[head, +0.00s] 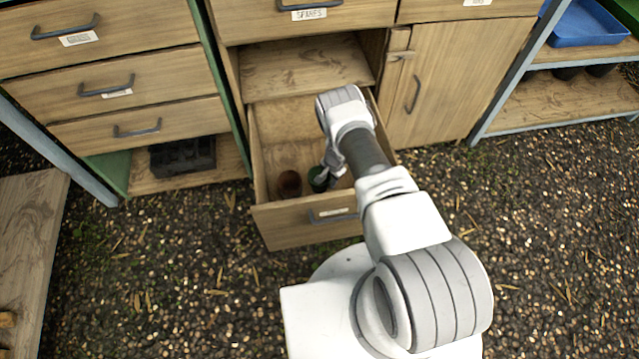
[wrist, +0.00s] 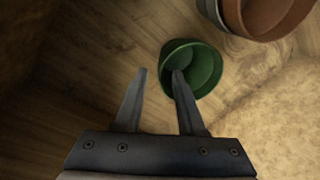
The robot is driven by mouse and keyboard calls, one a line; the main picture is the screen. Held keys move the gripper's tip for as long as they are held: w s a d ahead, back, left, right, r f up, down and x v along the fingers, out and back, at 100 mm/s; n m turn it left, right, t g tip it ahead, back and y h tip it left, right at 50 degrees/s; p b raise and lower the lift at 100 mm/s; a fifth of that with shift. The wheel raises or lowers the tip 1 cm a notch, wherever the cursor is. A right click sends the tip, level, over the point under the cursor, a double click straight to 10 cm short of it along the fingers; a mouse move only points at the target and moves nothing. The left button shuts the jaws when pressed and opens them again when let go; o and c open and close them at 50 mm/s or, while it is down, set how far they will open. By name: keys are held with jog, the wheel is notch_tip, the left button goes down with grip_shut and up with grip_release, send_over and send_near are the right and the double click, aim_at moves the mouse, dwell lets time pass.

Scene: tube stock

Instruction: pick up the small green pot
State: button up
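The small green pot (wrist: 205,68) sits in the open drawer (head: 282,227), its mouth showing in the wrist view. In the head view the pot (head: 317,180) is partly hidden by my gripper (head: 329,174). In the wrist view my gripper (wrist: 159,72) is open. Its right fingertip overlaps the pot's mouth, and its left fingertip is outside the pot, left of the rim. The pot's left rim shows between the two fingers. I cannot tell whether either finger touches it.
A terracotta-brown pot (head: 289,183) stands in the drawer left of the green pot; it shows at the wrist view's top right (wrist: 275,12). The drawer walls are close around. A closed cupboard door (head: 450,80) is to the right.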

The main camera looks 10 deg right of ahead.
aim_at(327, 184)
jog(key=f, duration=0.1)
jog(key=f+b, duration=0.1)
jog(key=f, duration=0.1)
jog(key=f+b, duration=0.1)
jog(key=shift+w+a+f, duration=0.2)
jog(key=shift+w+a, duration=0.05)
jog(key=shift+w, duration=0.05)
grip_shut()
dwell(1.1)
